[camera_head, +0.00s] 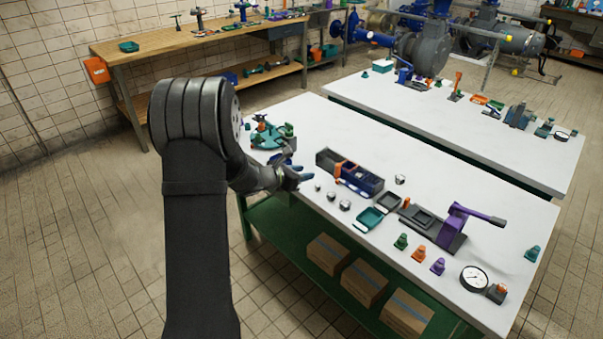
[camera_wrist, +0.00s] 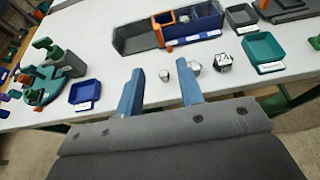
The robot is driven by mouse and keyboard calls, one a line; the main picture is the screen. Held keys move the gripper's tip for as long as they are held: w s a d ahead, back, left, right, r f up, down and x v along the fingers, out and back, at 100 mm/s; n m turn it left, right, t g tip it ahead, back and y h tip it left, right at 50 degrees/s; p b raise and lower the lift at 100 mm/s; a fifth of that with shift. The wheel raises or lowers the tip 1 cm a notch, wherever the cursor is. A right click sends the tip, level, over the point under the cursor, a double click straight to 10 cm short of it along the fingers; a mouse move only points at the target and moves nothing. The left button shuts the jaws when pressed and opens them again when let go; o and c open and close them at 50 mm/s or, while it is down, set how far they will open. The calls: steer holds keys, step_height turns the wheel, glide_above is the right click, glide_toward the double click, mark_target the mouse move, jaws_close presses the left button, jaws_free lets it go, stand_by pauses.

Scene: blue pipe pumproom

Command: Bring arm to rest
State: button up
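My gripper (camera_head: 299,176) is at the end of my dark arm, over the left front edge of the near white table (camera_head: 330,122). The gripper is open and holds nothing. A small silver part (camera_wrist: 194,66) shows just beyond the right fingertip; I cannot tell how far above the table the fingers are.
A divided bin (camera_head: 350,172) stands right of the gripper, with small metal parts (camera_head: 345,205) in front. A teal round fixture (camera_head: 268,135) is behind it, with a dark blue tray (camera_wrist: 85,91) nearby. A purple-handled press (camera_head: 455,225) stands farther right. Open floor lies left.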

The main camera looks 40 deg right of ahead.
mark_target(337, 167)
steer(key=shift+d, duration=0.15)
stand_by(0.4)
steer(key=x, duration=1.7)
steer(key=shift+d, duration=0.1)
